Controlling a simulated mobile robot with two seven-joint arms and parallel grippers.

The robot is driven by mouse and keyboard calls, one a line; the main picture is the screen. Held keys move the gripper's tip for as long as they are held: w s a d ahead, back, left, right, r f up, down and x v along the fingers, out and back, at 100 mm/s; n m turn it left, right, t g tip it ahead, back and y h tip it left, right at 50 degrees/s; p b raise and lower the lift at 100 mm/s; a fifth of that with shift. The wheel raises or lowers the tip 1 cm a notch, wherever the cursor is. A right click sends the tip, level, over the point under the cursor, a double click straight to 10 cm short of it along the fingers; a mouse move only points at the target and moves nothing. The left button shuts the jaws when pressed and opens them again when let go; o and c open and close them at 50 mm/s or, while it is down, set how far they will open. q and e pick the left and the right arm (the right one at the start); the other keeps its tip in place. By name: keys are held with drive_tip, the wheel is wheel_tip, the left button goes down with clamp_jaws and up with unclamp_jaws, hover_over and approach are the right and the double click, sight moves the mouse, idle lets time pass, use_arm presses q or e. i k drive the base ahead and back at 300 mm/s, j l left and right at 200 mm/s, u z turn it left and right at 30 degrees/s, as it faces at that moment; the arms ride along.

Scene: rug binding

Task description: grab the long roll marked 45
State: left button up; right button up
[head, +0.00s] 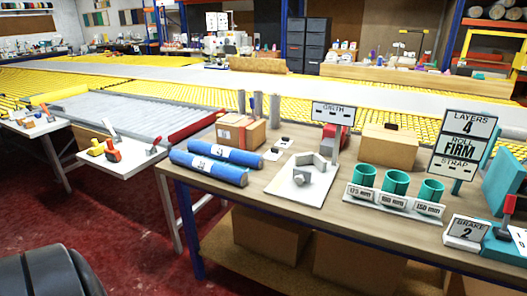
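Two long blue rolls lie side by side on the near left part of the brown worktable (262,185). The front blue roll (225,173) and the back blue roll (240,158) each carry a small white label with dark marks. The labels are too small for me to read which one says 45. Both rolls lie flat and nearly parallel, slanting down to the right. Neither of my grippers shows in the head view, and nothing is holding the rolls.
A cardboard box (241,134) stands behind the rolls. A white board with a grey angled block (305,176) lies to their right. Beyond are green rings (396,182), a GIRTH sign (334,114) and a LAYERS sign (466,125). Red floor (120,230) is open at left.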

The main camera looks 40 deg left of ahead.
sight(253, 160)
drive_tip(key=j+z, duration=0.2)
drive_tip(key=j, duration=0.25)
drive_tip(key=j+z, duration=0.2)
drive_tip(key=j, duration=0.2)
drive_tip(key=k+j+z, duration=0.1)
drive_tip(key=j+z, duration=0.15)
drive_tip(key=j, duration=0.15)
drive_tip(key=k+j+z, duration=0.2)
drive_tip(key=j, duration=0.25)
drive_tip(key=j+z, duration=0.2)
drive_tip(key=j, duration=0.2)
